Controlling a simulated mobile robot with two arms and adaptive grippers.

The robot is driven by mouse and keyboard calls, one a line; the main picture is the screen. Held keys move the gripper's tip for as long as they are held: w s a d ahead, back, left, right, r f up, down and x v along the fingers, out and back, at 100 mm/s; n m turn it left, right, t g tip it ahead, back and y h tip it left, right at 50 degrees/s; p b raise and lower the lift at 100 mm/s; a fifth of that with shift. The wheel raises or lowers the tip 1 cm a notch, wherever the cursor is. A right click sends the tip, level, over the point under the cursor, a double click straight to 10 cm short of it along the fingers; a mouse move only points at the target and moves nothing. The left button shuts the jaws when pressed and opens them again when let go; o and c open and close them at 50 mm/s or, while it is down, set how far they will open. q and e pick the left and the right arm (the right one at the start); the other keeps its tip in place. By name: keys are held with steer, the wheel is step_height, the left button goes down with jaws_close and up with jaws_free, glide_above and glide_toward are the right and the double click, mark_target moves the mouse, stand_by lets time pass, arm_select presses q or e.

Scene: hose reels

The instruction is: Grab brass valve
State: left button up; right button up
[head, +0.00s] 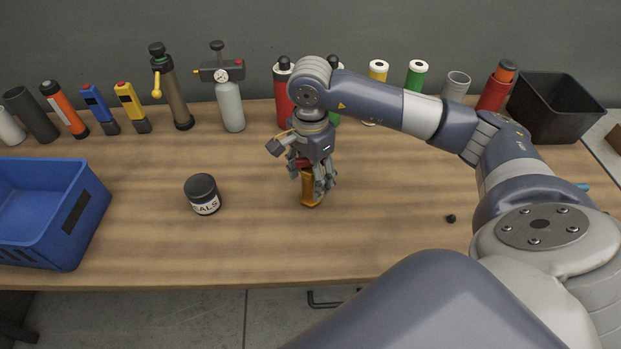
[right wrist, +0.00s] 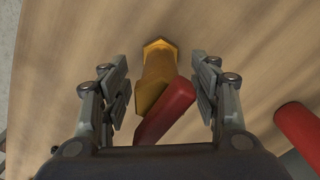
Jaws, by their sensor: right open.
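The brass valve (head: 311,199) stands on the wooden table near its middle, partly hidden by my right gripper in the head view. In the right wrist view the valve has a golden hexagonal body (right wrist: 158,68) and a red handle (right wrist: 165,112). My right gripper (head: 314,180) points down over the valve. Its open fingers lie on either side of the valve in the right wrist view (right wrist: 160,95), with gaps visible between them and it. My left gripper is not in view.
A blue bin (head: 40,210) is at the left and a dark jar (head: 203,194) stands left of the valve. Bottles, tools and a gauge cylinder (head: 230,105) line the back. A black bin (head: 555,105) is at the back right. A small dark piece (head: 451,218) lies right of the valve.

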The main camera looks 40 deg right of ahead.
jaws_close()
steer(key=shift+r, duration=0.1)
